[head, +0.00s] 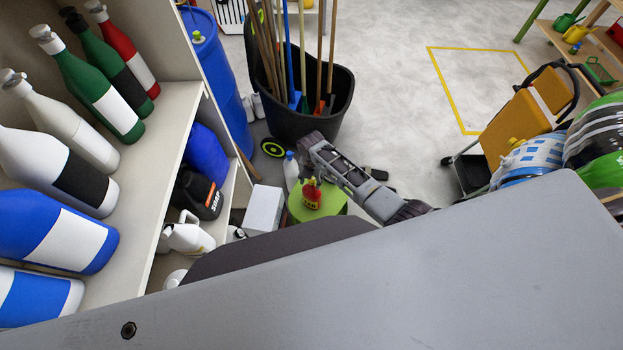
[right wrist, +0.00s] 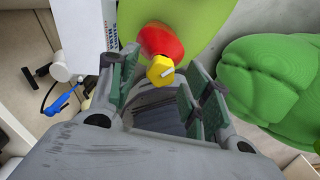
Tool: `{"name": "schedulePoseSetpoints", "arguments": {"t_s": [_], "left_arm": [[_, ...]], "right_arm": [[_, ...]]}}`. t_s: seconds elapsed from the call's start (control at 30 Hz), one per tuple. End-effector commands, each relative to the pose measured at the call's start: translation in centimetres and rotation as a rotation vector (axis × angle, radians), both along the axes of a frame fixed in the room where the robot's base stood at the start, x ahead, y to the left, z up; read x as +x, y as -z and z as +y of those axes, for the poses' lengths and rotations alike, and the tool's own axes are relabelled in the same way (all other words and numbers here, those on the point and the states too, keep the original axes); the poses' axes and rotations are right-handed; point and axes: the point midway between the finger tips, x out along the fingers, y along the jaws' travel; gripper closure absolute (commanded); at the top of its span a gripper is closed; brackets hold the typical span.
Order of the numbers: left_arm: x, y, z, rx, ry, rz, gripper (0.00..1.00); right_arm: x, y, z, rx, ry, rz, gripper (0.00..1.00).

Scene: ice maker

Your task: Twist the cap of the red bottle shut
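The red bottle (head: 312,196) stands on a round green surface (head: 334,208) in the head view. In the right wrist view, the red bottle (right wrist: 158,40) shows its yellow cap (right wrist: 160,71), with a small pale spout on it. My right gripper (right wrist: 165,78) is open, with green-padded fingers left and right of the cap. The cap appears between or just beyond the fingertips, and I see no clear contact. My left gripper is not in view.
A shelf of large bottles (head: 150,190) is at the left. A black bin with broom handles (head: 310,118) stands behind. A large green object (right wrist: 268,75) lies right in the wrist view.

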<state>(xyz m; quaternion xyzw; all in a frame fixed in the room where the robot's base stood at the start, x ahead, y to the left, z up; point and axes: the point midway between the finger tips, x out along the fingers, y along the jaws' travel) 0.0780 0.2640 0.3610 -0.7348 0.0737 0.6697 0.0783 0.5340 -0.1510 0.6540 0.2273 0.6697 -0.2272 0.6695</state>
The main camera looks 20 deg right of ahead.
Motion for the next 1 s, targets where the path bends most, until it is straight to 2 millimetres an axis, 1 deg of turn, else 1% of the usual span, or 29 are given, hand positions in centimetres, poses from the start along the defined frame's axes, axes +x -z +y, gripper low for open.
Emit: {"name": "schedulePoseSetpoints", "arguments": {"t_s": [0.03,0.3,0.33,0.67,0.87,1.0], "left_arm": [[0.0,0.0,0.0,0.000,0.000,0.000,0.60],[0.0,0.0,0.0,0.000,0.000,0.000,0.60],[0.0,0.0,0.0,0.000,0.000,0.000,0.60],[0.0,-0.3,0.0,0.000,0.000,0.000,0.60],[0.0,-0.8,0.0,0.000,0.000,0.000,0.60],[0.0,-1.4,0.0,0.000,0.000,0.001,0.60]], "right_arm": [[0.0,0.0,0.0,0.000,0.000,0.000,0.60],[0.0,0.0,0.0,0.000,0.000,0.000,0.94],[0.0,0.0,0.0,0.000,0.000,0.000,0.97],[0.0,-0.1,0.0,-0.001,0.029,0.001,0.97],[0.1,-0.1,0.0,-0.001,0.099,-0.001,0.97],[0.1,-0.2,-0.1,-0.001,0.177,0.000,0.97]]}}
